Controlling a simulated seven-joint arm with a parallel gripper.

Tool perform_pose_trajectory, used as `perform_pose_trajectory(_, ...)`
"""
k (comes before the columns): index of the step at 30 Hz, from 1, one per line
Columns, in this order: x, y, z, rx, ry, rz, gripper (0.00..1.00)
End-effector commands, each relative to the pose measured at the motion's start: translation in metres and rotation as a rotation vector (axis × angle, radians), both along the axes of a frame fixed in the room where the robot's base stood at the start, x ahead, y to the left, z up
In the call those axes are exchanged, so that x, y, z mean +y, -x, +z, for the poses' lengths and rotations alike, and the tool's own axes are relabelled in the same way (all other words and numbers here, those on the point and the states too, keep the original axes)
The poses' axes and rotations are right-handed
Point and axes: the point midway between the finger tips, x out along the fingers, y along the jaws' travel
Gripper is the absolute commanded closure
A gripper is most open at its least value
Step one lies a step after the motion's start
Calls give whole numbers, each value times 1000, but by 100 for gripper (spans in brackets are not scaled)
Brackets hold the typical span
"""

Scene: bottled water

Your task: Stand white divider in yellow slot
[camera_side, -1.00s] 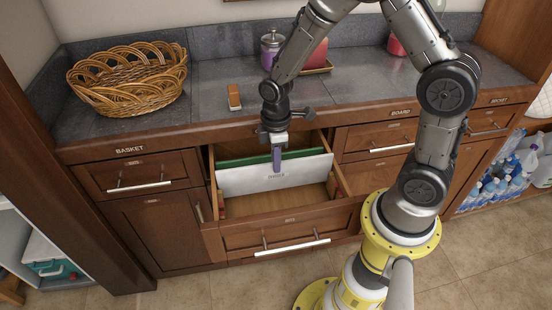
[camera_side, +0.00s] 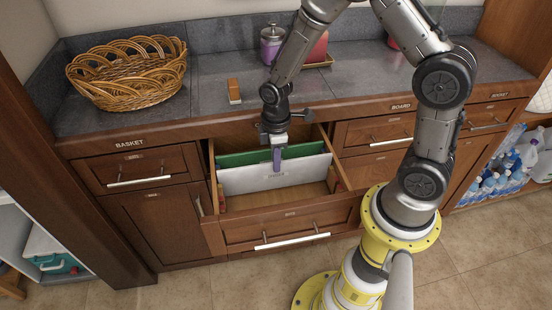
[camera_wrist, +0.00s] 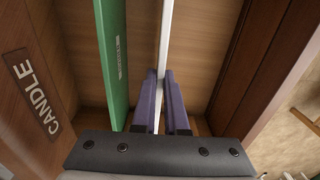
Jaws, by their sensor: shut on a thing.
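The white divider (camera_side: 250,181) stands on edge across the inside of the open drawer. My gripper (camera_side: 277,160) is shut on its upper edge near the middle. In the wrist view, the thin white edge (camera_wrist: 164,40) runs between my two purple fingers (camera_wrist: 164,100). I cannot make out a yellow slot in either view, nor whether the divider's lower edge touches the drawer floor.
A green divider (camera_side: 232,159) stands behind the white one, apart from it in the wrist view (camera_wrist: 112,60). The open drawer (camera_side: 290,222) has wooden walls and bare floor in front. A wicker basket (camera_side: 128,80) and an orange block (camera_side: 234,91) sit on the counter.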

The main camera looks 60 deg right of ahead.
Motion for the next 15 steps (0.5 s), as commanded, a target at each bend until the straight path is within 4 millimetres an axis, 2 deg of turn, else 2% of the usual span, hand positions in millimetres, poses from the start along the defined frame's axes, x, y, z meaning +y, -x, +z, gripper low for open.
perform_pose_trajectory(15,0,0,-12,0,0,0,100)
